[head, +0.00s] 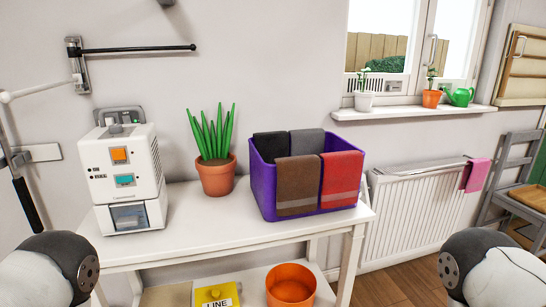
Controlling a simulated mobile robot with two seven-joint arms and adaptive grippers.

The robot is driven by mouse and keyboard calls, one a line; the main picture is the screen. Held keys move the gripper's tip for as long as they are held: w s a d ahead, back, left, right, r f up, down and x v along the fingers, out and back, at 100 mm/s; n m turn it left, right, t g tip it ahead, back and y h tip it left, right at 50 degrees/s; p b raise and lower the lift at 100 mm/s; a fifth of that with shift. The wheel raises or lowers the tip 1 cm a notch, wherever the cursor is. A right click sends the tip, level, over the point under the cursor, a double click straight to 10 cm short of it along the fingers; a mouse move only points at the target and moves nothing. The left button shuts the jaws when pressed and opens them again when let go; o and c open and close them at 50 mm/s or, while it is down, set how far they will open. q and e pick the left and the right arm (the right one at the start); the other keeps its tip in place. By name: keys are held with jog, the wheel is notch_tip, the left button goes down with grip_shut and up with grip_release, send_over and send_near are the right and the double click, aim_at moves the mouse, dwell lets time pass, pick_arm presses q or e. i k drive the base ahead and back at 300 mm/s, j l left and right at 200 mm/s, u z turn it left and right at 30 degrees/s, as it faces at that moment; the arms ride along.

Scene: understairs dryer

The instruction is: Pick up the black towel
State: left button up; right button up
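The black towel (269,144) hangs over the back left part of a purple bin (258,180) on the white table. Only its upper part shows; the rest is hidden behind the brown towel and the bin wall. A grey towel (308,142) is to its right, a brown towel (297,183) in front of it, and a red towel (341,178) at the front right. The brown and red towels hang over the bin's front wall. Neither of my grippers is in view; only rounded parts of my arms show at the lower left and lower right.
The white table (250,222) also bears a potted plant (216,175) left of the bin and a white machine (126,175) further left. An orange bowl (291,285) and a yellow box (217,296) sit below. A radiator (410,210) stands to the right.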

aim_at(271, 146)
jog(key=i+l+u, duration=0.1)
jog(key=l+u, duration=0.15)
jog(key=l, duration=0.15)
jog(key=i+l+u, duration=0.1)
jog(key=l+u, duration=0.15)
jog(key=l, duration=0.15)
jog(key=l+u, duration=0.3)
jog(key=l, duration=0.15)
jog(key=i, duration=0.05)
